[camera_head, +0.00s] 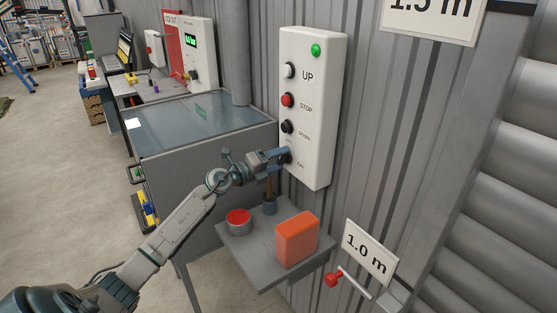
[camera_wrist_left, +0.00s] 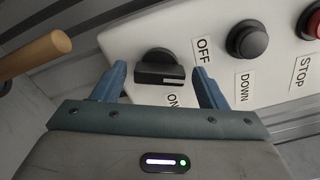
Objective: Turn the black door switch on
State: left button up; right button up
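The black door switch (camera_wrist_left: 160,68) is a rotary knob with a bar handle on the white control panel (camera_head: 318,75). In the left wrist view it lies between the OFF label (camera_wrist_left: 203,49) and the ON label (camera_wrist_left: 173,100); I cannot tell exactly which its bar points to. My left gripper (camera_wrist_left: 160,86) is open, with one blue fingertip on each side of the switch and visible gaps to it. In the head view the left gripper (camera_head: 284,156) is at the panel's lower end and mostly hides the switch. My right gripper is not in view.
Black DOWN (camera_head: 287,126), red STOP (camera_head: 287,100) and white UP (camera_head: 289,70) buttons sit above the switch, with a lit green lamp (camera_head: 316,50). A grey shelf below carries an orange block (camera_head: 297,238) and a red-topped tin (camera_head: 238,221). A wooden handle (camera_wrist_left: 35,55) is beside the gripper.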

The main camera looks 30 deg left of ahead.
pick_arm(q)
jog(key=c, duration=0.8)
